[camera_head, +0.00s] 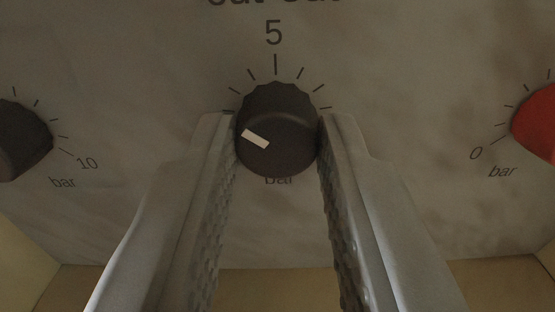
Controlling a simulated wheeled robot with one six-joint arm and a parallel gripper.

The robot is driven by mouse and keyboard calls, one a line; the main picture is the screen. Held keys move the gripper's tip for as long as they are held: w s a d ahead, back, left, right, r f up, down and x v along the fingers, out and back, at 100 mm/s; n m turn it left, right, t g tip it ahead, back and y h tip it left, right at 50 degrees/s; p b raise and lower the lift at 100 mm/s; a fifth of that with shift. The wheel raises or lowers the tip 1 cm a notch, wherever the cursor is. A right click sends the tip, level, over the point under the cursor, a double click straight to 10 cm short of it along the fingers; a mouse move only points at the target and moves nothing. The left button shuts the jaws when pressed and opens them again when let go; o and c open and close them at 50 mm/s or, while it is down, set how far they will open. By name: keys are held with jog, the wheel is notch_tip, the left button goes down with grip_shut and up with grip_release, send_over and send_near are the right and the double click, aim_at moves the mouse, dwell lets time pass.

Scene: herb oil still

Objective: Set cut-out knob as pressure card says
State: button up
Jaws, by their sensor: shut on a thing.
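The cut-out knob (284,145) is dark and round with a scalloped edge, in the middle of the view on a grey panel. Its white pointer mark (255,138) sits on the left of its face, slanting toward the upper left. The label above is cut off at the top edge and seems to read "cut-out". A "5" stands over the longest tick at the top of the scale. The lower scale ends are hidden by my fingers. My gripper (278,135) is shut on the knob, one finger on each side. No pressure card is in view.
A second dark knob (18,140) with "10" and "bar" is at the left edge. A red knob (538,122) with "0" and "bar" is at the right edge. A yellowish surface lies below.

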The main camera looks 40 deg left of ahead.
jog(key=shift+m, duration=0.3)
jog(key=m, duration=0.4)
jog(key=shift+m, duration=0.3)
jog(key=m, duration=0.5)
dwell(0.3)
jog(key=o, duration=1)
jog(key=v, duration=1.2)
